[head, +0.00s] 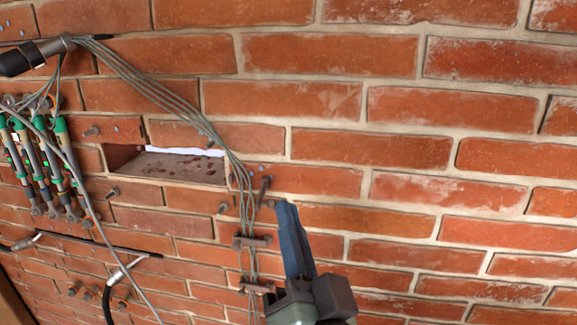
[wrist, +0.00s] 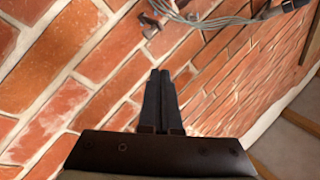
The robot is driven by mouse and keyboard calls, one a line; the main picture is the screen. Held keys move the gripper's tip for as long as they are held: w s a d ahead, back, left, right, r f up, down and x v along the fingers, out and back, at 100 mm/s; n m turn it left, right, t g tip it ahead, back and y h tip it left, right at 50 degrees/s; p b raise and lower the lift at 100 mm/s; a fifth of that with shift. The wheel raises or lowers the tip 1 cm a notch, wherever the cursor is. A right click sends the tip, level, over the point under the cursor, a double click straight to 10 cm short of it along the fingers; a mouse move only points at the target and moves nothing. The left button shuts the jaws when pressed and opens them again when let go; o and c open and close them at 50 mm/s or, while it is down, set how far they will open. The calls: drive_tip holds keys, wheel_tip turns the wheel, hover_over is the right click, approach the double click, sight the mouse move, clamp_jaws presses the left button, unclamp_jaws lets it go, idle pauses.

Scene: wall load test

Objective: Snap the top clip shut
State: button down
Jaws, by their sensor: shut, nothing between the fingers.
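The top clip (head: 264,191) is on the brick wall, at the right side of a bundle of grey cables (head: 243,185). A dark bar of it stands upright and does not lie across the cables, so it looks open. Lower clips (head: 252,240) (head: 255,289) lie across the cables and look shut. My gripper (head: 286,205) is shut and empty, its blue-grey fingers just right of and slightly below the top clip. In the wrist view the shut fingertips (wrist: 160,74) point at the wall, with a clip (wrist: 149,22) beyond them. Contact cannot be told.
A rectangular recess (head: 170,165) opens in the wall left of the cables. Green-capped cylinders (head: 38,165) hang at far left, with a dark cable holder (head: 35,57) above. Bolts (head: 224,208) stick out nearby. The wall on the right is bare.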

drive_tip(key=s+d+f+m+g+h+p, duration=0.1)
drive_tip(key=s+d+m+p, duration=0.4)
drive_tip(key=m+p, duration=0.5)
drive_tip(key=shift+s+f+m+g+p, duration=0.55)
drive_tip(key=shift+g+p, duration=0.65)
drive_tip(key=shift+p, duration=2.55)
drive_tip(key=shift+w, duration=0.15)
drive_tip(key=w+a+p, duration=0.4)
drive_tip(key=w, duration=0.6)
drive_tip(key=shift+w+a, duration=0.3)
drive_tip(key=shift+a, duration=0.1)
